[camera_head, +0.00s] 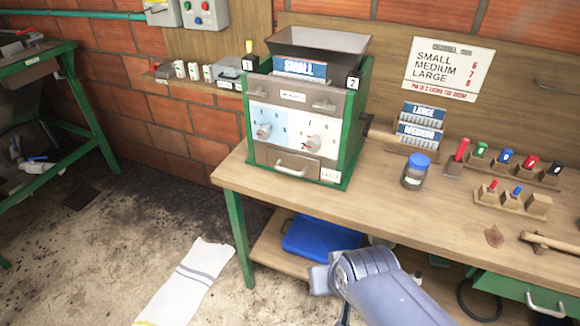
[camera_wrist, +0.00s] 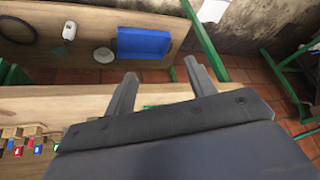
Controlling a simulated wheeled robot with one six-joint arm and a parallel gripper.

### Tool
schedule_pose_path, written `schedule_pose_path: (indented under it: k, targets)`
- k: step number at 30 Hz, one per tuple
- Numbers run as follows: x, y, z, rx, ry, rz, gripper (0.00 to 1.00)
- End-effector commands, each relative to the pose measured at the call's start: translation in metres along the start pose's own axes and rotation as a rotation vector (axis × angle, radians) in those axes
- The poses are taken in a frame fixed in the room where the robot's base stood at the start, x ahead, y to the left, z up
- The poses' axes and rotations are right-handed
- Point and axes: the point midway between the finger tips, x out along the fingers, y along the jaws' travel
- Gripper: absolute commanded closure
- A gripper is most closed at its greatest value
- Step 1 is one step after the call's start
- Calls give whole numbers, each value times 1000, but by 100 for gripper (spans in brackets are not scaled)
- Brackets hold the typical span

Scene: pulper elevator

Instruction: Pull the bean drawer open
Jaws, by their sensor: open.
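The green and grey pulper machine (camera_head: 305,125) stands on the bench in the head view. Low on its front is a shut drawer-like panel with a metal handle (camera_head: 295,166); I take this as the bean drawer, though its label is too small to read. My gripper (camera_wrist: 160,68) is in the wrist view with its two fingers apart and nothing between them. It is near the bench's front edge, away from the machine. In the head view only my arm shows, low in the middle; the fingers cannot be made out there. The machine is not in the wrist view.
The wooden bench (camera_head: 465,222) holds a blue-lidded jar (camera_head: 415,172), labelled racks (camera_head: 420,125) and coloured tools at right. A green drawer (camera_head: 510,288) with a handle is under the bench. A blue tray (camera_head: 320,238) lies on the lower shelf. Floor at left is mostly free, with a towel (camera_head: 188,280).

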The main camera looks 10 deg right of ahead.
Motion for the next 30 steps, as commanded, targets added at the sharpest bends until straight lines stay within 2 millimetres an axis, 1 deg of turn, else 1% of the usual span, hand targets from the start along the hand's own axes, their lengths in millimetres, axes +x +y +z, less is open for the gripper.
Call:
schedule_pose_path:
  k: [1,2,5,6,10,14,18,20,24,27,30]
  targets:
    - [7,2,-4,27,16,5,51]
    - [11,3,-9,52,31,10,54]
    - [28,8,-32,176,111,19,62]
    - [36,11,-43,238,153,17,65]
    - [62,17,-84,444,294,-19,65]
    - [85,19,-123,641,420,-105,65]
    - [110,19,-160,839,526,-249,65]
    - [121,17,-173,921,558,-324,65]
    - [146,12,-201,1100,595,-528,65]
    - [160,7,-215,1205,589,-674,65]
    - [169,3,-225,1285,565,-793,65]
